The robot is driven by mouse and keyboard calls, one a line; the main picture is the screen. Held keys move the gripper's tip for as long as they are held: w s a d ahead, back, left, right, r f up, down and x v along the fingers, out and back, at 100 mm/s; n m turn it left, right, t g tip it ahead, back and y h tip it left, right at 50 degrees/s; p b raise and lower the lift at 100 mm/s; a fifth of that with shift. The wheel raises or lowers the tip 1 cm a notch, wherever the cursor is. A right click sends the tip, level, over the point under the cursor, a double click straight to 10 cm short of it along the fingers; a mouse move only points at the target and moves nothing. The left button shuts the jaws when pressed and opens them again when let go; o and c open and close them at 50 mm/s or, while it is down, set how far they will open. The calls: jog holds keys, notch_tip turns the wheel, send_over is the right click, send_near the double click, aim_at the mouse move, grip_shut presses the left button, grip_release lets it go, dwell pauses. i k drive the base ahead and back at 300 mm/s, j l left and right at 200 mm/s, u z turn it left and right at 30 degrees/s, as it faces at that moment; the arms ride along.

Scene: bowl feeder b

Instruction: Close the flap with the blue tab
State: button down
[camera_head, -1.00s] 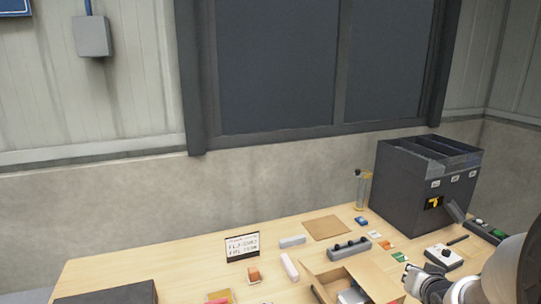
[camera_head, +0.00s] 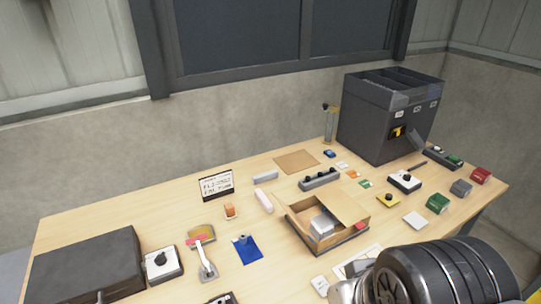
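An open cardboard box (camera_head: 300,228) stands near the middle of the table with a pale grey block (camera_head: 322,224) inside. A plain cardboard flap (camera_head: 348,207) stands up or leans outward at its back right side. I cannot make out a blue tab on the box; a small red patch (camera_head: 361,226) shows at its right front corner. My gripper (camera_head: 345,292) is at the bottom edge, in front of the box and apart from it. It is partly cut off and partly hidden by my dark wrist, so its fingers do not show clearly.
A dark bowl feeder cabinet (camera_head: 375,125) stands at the back right. A dark case (camera_head: 85,262) lies at the left. A lever on a stand (camera_head: 207,268), a blue plate (camera_head: 246,250) and a sign (camera_head: 217,185) are left of the box. Several small items crowd the right.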

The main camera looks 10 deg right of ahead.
aim_at(286, 209)
jog(key=k+j+z, duration=0.2)
jog(key=j, duration=0.2)
jog(key=j+z, duration=0.2)
jog(key=j, duration=0.15)
jog(key=k+j+z, duration=0.2)
jog(key=j, duration=0.15)
jog(key=k+j+z, duration=0.2)
jog(key=i+l+u, duration=0.2)
jog(key=i, duration=0.2)
jog(key=i+l+u, duration=0.2)
jog(key=i, duration=0.15)
